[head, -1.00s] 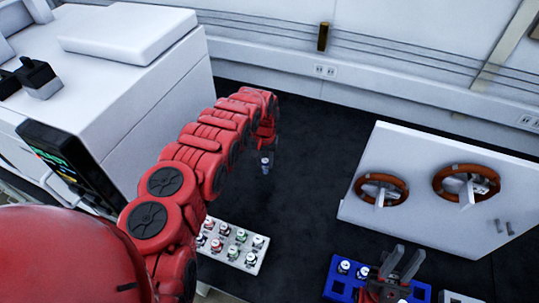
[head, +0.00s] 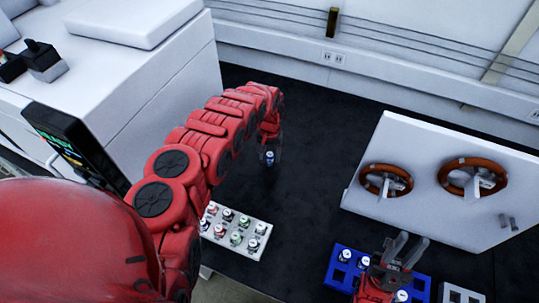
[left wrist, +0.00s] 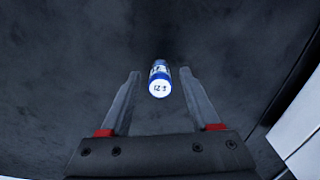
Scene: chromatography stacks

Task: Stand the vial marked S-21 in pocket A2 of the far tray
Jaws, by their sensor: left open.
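A small vial with a blue and white label (head: 269,157) is on the dark bench, clear of the trays. In the left wrist view its top (left wrist: 159,88) carries small print that looks like S-21. My left gripper (left wrist: 160,82) is open, with a finger on each side of the vial and a gap visible to both. In the head view the left gripper (head: 269,145) is at the vial. A blue tray (head: 337,284) at lower right holds several vials in its pockets. My right gripper (head: 408,243) is over it, fingers apart, hiding part of it. No pocket marks are legible.
A white rack (head: 262,226) with several vials sits at the front, right of my left arm. A grey tray (head: 455,291) is partly cut off at lower right. A white panel with two orange-rimmed wheels (head: 435,185) stands behind. The bench (head: 315,185) between is clear.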

